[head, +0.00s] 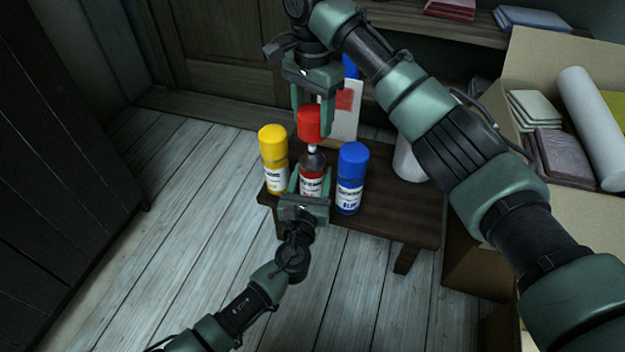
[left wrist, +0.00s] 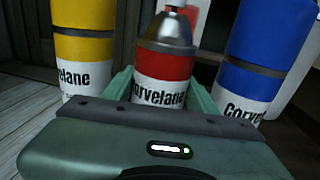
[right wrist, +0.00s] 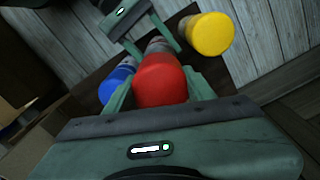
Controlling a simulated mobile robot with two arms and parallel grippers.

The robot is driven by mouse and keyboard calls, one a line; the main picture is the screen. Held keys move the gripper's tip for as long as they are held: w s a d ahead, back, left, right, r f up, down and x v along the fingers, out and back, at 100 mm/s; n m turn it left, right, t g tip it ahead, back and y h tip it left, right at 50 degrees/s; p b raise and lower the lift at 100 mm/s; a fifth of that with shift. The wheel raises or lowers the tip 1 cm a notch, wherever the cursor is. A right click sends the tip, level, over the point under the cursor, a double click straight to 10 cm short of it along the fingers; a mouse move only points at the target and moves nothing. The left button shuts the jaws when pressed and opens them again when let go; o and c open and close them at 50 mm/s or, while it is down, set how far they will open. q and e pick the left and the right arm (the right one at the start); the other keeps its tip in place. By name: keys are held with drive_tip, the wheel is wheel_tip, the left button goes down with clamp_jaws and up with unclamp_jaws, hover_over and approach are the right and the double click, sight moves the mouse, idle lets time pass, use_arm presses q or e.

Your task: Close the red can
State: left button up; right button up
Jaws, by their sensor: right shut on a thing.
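The red can (head: 313,186) stands upright on a small dark bench, its grey dome and white nozzle bare; it also shows in the left wrist view (left wrist: 163,92). My left gripper (head: 311,190) is around its body, with a finger against each side. My right gripper (head: 309,112) is shut on the red cap (head: 309,124) and holds it just above the nozzle, roughly in line with the can. The cap fills the middle of the right wrist view (right wrist: 160,80) and hides most of the can there.
A yellow can (head: 272,160) stands close on the left and a blue can (head: 351,178) close on the right, both capped. The bench (head: 400,222) has a white cylinder (head: 408,160) farther right. A cardboard box (head: 560,60) with papers stands at the right.

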sight(312, 145)
use_arm(q)
clamp_jaws()
use_arm(e)
drive_tip(key=shift+f, duration=2.5)
drive_tip(key=shift+s+f, duration=0.1)
drive_tip(key=shift+f, duration=0.8)
drive_tip(key=shift+f, duration=0.6)
drive_tip(key=o, duration=1.5)
